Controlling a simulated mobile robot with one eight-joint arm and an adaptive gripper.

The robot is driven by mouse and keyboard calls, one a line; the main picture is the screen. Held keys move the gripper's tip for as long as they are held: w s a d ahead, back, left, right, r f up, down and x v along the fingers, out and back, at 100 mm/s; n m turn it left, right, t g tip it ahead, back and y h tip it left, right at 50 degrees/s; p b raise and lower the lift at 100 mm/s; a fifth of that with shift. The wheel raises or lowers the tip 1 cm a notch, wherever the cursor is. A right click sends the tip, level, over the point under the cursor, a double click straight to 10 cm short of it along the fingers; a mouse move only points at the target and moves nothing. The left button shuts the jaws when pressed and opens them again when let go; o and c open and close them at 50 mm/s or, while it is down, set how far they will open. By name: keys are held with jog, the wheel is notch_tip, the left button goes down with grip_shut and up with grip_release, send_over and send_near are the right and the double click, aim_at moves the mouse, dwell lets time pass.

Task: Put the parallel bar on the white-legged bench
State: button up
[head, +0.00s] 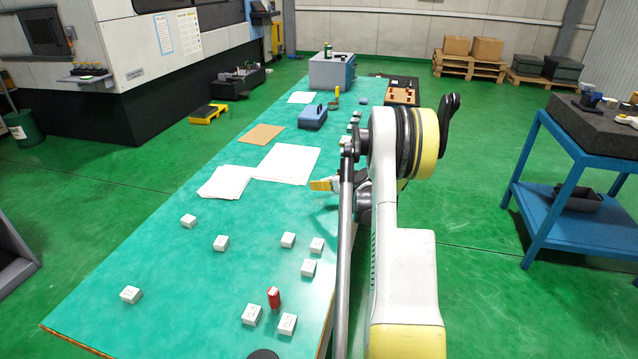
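A long bench with a green top (165,265) runs from the front to the back of the head view. Its legs are mostly hidden, so I cannot confirm their colour. I cannot pick out a parallel bar with certainty. Several small white marked blocks (220,243) lie spread over the near part of the bench. My arm rises along the bench's right side and covers part of its edge.
White sheets (288,163), a brown board (262,134), a blue case (313,117) and a grey box (331,71) occupy the bench's farther part. A red object (274,297) stands near the front. A blue table (556,206) with a dark slab (590,128) stands right. Green floor between is clear.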

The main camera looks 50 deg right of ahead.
jog(key=b, duration=0.2)
send_over(319, 195)
notch_tip(319, 195, down, 3)
jog(key=shift+d+f, duration=0.1)
jog(key=shift+d, duration=0.05)
notch_tip(319, 195, down, 4)
jog(key=shift+w+b, duration=0.1)
jog(key=shift+b, duration=0.85)
jog(key=o, duration=1.4)
